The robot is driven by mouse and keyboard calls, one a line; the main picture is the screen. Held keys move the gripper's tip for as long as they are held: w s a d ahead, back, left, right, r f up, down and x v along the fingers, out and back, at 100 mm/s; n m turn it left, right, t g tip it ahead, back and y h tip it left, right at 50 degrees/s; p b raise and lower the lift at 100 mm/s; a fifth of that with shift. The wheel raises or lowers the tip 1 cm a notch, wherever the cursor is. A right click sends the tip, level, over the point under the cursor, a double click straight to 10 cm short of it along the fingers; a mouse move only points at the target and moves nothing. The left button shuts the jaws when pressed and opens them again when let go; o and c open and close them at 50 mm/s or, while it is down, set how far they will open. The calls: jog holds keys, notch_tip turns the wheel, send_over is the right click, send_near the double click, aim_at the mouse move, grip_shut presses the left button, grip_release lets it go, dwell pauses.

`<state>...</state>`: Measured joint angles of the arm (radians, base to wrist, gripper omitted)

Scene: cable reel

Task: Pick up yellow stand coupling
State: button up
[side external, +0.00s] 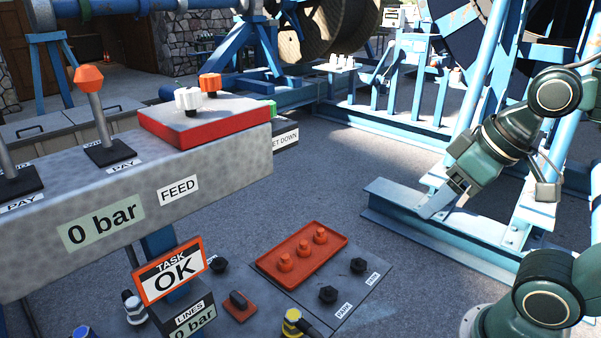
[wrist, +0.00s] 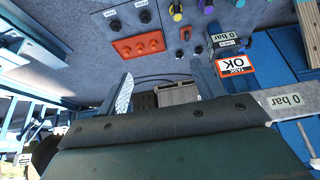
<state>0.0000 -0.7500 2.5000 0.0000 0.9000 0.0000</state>
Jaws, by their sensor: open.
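The yellow coupling (side external: 292,318) is at the bottom edge of the side external view, in front of the grey panel with the red tray. A dark part extends from its lower right. A yellow round piece also shows near the top of the wrist view (wrist: 177,13), partly small and blurred. My gripper (side external: 440,207) is at the right of the side external view, above and well apart from the coupling, over the blue steel frame. In the wrist view its two fingers (wrist: 165,84) are spread with nothing between them.
A red tray (side external: 259,262) with several orange caps lies on the panel beside black knobs marked PARK (side external: 328,294). A TASK OK sign (side external: 168,270) and a grey console (side external: 120,200) stand left of it. Blue frames (side external: 440,225) are near my arm.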

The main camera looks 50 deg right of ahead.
jog(key=shift+w, duration=0.15)
jog(key=g, duration=0.6)
send_over(295, 315)
notch_tip(295, 315, down, 31)
jog(key=shift+f, duration=0.15)
jog(key=shift+f, duration=4.15)
jog(key=shift+f, duration=0.15)
